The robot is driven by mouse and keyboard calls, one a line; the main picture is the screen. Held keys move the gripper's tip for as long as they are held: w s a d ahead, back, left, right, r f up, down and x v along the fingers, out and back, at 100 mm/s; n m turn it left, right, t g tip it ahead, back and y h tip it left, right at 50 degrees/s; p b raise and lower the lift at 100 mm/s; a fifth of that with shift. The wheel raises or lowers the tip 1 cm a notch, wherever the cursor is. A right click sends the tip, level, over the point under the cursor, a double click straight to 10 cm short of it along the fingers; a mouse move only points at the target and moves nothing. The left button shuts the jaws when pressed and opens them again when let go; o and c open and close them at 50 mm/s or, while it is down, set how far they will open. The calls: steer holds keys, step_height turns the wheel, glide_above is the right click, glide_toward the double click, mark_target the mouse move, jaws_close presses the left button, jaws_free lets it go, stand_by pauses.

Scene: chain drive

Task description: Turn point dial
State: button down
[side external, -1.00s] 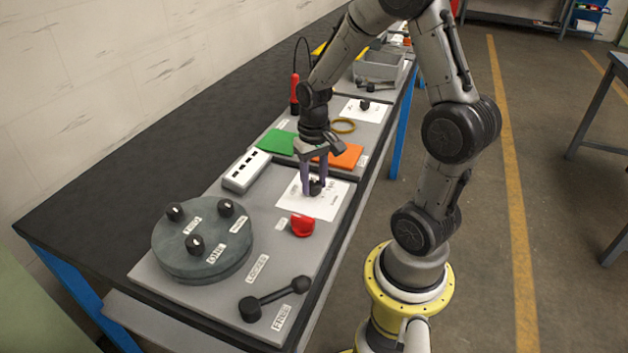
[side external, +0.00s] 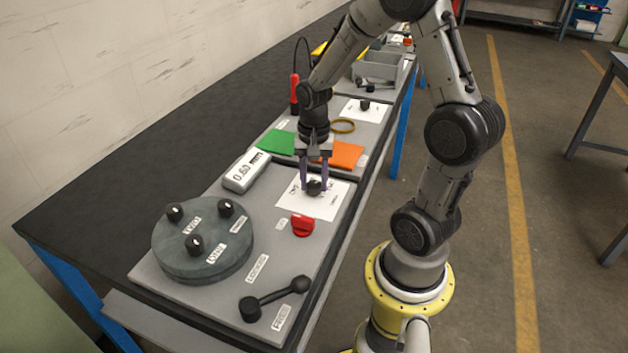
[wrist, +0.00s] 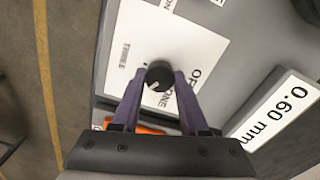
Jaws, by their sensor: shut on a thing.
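The point dial is a small black knob (side external: 314,188) with a light pointer mark, on a white printed card (side external: 325,205). It also shows in the wrist view (wrist: 159,75), between my fingertips. My gripper (side external: 315,186) points down over the card and is shut on the knob, one purple finger on each side. In the wrist view my gripper (wrist: 158,82) has both fingertips at the knob's sides. Part of the card's lettering is hidden by the fingers. A white display box (side external: 246,171) left of the card reads 0.60 mm.
A red knob (side external: 302,225) sits just in front of the card. A round grey plate (side external: 203,240) with several black knobs and a black lever (side external: 275,297) lie nearer the camera. Green (side external: 277,142) and orange (side external: 345,156) pads lie behind.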

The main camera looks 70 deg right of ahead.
mark_target(314, 184)
steer(key=shift+r, duration=0.1)
stand_by(0.3)
steer(key=shift+c, duration=2.1)
jaws_free()
step_height(314, 184, up, 14)
